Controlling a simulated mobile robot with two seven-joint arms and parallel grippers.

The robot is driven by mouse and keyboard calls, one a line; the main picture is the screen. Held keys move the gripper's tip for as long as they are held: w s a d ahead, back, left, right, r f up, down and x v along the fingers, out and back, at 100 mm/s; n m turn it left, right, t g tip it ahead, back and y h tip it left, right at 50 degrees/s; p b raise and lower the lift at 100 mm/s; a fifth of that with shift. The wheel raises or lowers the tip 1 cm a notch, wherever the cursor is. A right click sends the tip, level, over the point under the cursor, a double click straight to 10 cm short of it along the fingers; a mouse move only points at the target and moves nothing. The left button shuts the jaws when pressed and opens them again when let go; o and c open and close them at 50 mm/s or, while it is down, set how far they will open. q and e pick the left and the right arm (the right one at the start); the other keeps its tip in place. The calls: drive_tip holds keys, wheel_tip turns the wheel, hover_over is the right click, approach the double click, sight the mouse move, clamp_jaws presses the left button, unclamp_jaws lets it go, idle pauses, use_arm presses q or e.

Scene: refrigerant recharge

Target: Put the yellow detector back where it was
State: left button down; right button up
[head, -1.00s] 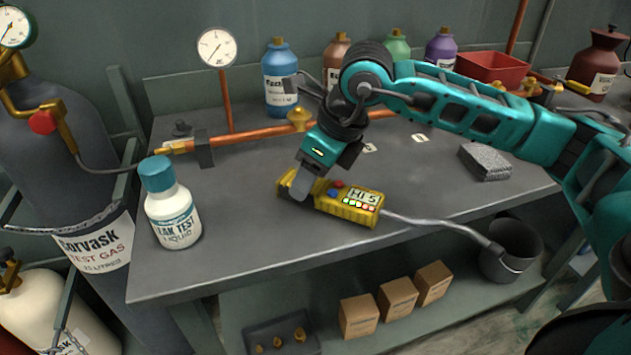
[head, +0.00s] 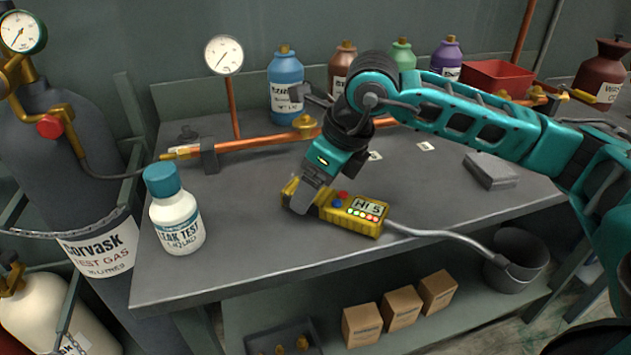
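The yellow detector (head: 349,215), with a display, a red and a blue button and a row of lights, is at the middle of the grey bench top. It looks low over or on the surface; I cannot tell if it touches. A grey hose (head: 440,233) runs from its right end towards a dark cup (head: 514,268) at the bench's right front edge. My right gripper (head: 303,200) points down at the detector's left end, with one finger against its near side. The far finger is hidden. My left gripper is not in view.
A leak test liquid bottle (head: 175,212) stands at the bench's left. A copper pipe (head: 255,140) with a gauge (head: 224,56) runs along the back, before several coloured bottles. A grey block (head: 490,171) and a red bin (head: 493,77) are at right. Bench around the detector is clear.

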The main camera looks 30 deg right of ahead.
drive_tip(key=p+v, duration=0.1)
drive_tip(key=v, duration=1.1)
drive_tip(key=shift+p, duration=0.3)
